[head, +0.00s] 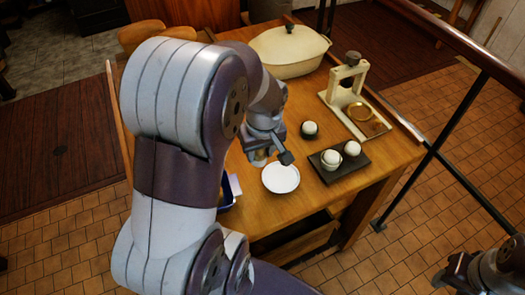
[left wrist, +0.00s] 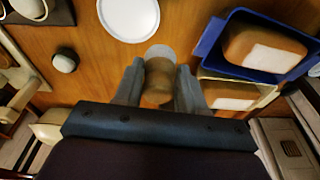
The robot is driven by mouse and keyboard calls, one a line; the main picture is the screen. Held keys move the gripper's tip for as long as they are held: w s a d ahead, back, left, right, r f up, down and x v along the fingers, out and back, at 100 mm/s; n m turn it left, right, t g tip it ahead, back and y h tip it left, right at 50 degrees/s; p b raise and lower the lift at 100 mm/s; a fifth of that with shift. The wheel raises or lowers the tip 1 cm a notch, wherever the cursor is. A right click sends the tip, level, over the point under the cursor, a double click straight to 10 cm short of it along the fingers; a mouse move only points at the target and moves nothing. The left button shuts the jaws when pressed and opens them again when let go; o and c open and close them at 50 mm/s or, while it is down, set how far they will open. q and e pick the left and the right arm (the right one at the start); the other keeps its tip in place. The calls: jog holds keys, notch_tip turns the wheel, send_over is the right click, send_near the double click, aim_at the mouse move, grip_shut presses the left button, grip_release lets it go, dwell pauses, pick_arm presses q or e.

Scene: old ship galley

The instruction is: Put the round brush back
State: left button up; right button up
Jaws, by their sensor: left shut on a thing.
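My left gripper (left wrist: 160,86) is shut on a short round brown thing with a pale grey end (left wrist: 159,56), which looks like the round brush. In the head view my left gripper (head: 263,148) is above the wooden table, just behind a white round plate (head: 281,178). The held thing is mostly hidden there by the gripper and arm. The plate also shows in the left wrist view (left wrist: 128,16), apart from the held thing. My right gripper (head: 447,278) is low at the right edge, off the table; its jaws are unclear.
A dark round holder with a white ball (head: 309,128) and a dark tray (head: 330,177) with white round things stand right of the plate. Behind are a stand with a brass ring (head: 361,112) and a cream lidded pot (head: 290,50). A blue bin (left wrist: 207,40) holds a brown block.

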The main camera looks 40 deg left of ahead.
pick_arm(q)
jog(key=w+a+f, duration=0.2)
jog(key=w+f, duration=0.1)
jog(key=w+a+f+p, duration=0.1)
jog(key=w+a+f, duration=0.1)
jog(key=w+f, duration=0.1)
jog(key=w+a+f+p, duration=0.1)
jog(key=w+a+f, duration=0.1)
jog(key=w+f, duration=0.2)
jog(key=shift+a+f, duration=0.1)
jog(key=shift+f, duration=0.4)
jog(key=shift+s, duration=0.1)
